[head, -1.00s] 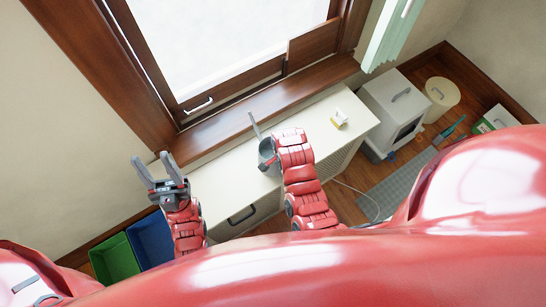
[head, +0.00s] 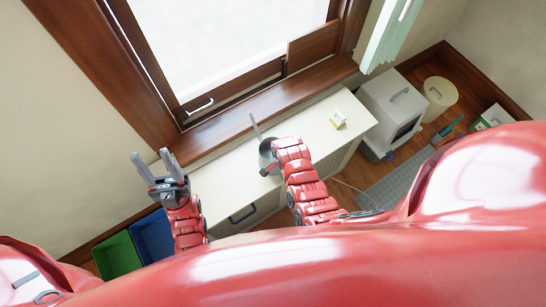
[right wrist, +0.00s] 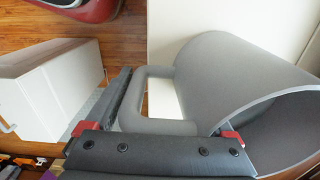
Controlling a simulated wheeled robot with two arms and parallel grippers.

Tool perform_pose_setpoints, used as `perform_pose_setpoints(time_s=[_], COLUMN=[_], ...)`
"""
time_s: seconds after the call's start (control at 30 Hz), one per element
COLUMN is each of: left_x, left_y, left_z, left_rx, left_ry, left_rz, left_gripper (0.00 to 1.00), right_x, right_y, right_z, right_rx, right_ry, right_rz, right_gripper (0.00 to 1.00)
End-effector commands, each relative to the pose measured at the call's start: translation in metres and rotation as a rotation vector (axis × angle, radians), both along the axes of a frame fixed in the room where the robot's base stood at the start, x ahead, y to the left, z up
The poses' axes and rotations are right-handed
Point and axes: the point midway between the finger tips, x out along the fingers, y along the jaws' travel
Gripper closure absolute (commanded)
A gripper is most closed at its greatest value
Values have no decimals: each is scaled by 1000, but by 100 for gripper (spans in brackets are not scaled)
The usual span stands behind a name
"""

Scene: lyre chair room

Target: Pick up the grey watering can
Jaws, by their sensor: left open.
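The grey watering can (head: 264,149) stands on the white cabinet (head: 318,128) below the window, its thin spout pointing towards the window. My right gripper (head: 271,157) is at the can and partly covers it. In the right wrist view the can (right wrist: 225,75) is large, with its open rim at the right and its looped handle (right wrist: 147,98) facing the gripper. One dark finger is left of the handle; the other is hidden by the can. The jaws look spread, with the handle between them. My left gripper (head: 151,157) is open and empty left of the cabinet.
A green bin (head: 117,255) and a blue bin (head: 153,238) stand at the left. A grey-white box (head: 391,105) and a round bin (head: 440,93) stand on the floor at the right.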

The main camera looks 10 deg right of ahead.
Motion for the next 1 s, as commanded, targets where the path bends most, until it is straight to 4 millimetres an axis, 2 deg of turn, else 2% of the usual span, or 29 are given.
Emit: perform_pose_setpoints(time_s=[0.03,0.07,0.47,1.0], left_x=[0,0,0,0], left_y=[0,0,0,0], left_z=[0,0,0,-3], left_rx=[0,0,0,0], left_ry=[0,0,0,0], left_rz=[0,0,0,0], left_gripper=[50,50,50,50], right_x=[0,0,0,2], right_y=[0,0,0,0], right_z=[0,0,0,4], right_rx=[0,0,0,0], right_ry=[0,0,-1,-7], right_rz=[0,0,0,0], right_gripper=[23,29,100,100])
